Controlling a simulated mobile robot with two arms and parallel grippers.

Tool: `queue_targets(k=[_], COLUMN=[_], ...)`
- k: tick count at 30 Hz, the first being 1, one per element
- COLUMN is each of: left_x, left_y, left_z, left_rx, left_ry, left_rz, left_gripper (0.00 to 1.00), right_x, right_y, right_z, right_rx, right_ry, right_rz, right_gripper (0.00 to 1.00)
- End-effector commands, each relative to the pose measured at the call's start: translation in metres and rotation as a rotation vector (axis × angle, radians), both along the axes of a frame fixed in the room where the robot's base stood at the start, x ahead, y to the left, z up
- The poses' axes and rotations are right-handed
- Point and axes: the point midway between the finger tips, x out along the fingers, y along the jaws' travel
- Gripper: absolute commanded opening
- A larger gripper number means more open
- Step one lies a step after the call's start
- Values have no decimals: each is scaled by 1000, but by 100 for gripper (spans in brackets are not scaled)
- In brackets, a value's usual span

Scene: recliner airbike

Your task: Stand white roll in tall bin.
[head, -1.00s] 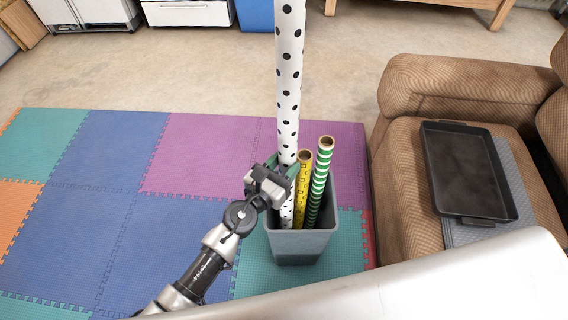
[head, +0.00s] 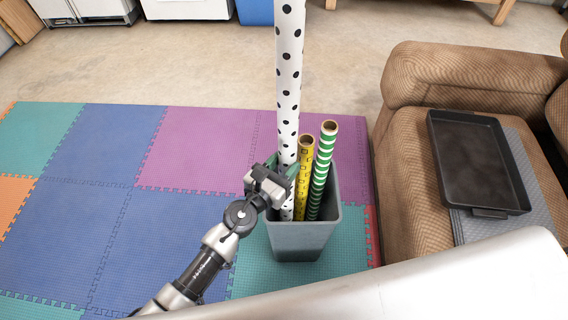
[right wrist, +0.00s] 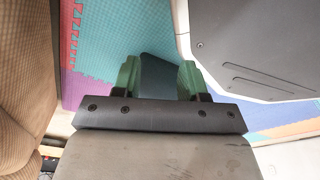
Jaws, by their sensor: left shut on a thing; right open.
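The white roll with black dots (head: 289,75) stands nearly upright in the head view. Its lower end is inside the tall grey bin (head: 302,240), on the left side. Its top runs out of the picture, and its bottom end is hidden in the bin. My left gripper (head: 285,172) is shut on the roll just above the bin's rim. A yellow roll (head: 304,175) and a green-and-white striped roll (head: 323,165) stand in the same bin to its right. My right gripper (right wrist: 158,80) is open and empty in the right wrist view, above the floor mat.
Coloured foam mats (head: 120,200) cover the floor left of the bin. A brown recliner (head: 410,185) stands close on the right, with a black tray (head: 478,165) on a grey pad (head: 535,170). White cabinets (head: 187,8) and a blue box (head: 254,12) stand at the back.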

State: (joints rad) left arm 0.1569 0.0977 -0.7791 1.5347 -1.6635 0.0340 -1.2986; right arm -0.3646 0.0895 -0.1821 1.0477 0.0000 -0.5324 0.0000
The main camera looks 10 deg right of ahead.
Motion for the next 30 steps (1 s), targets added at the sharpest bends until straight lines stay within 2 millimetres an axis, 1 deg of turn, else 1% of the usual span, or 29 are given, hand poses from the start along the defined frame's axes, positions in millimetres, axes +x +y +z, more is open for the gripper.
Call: queue_targets(k=[3,15,24,30], left_x=[0,0,0,0], left_y=[0,0,0,0], left_z=[-6,-21,-32,-39], left_rx=[-1,-1,-1,-1], left_ry=[-1,-1,-1,-1], left_rz=[0,0,0,0], left_gripper=[18,18,18,18], right_x=[13,49,71,82], right_y=[2,8,11,13], right_z=[6,37,66,87], right_rx=[1,5,8,9], right_ry=[-10,-38,-58,-69], right_rz=[-2,-9,-13,-16], right_gripper=[43,43,43,43])
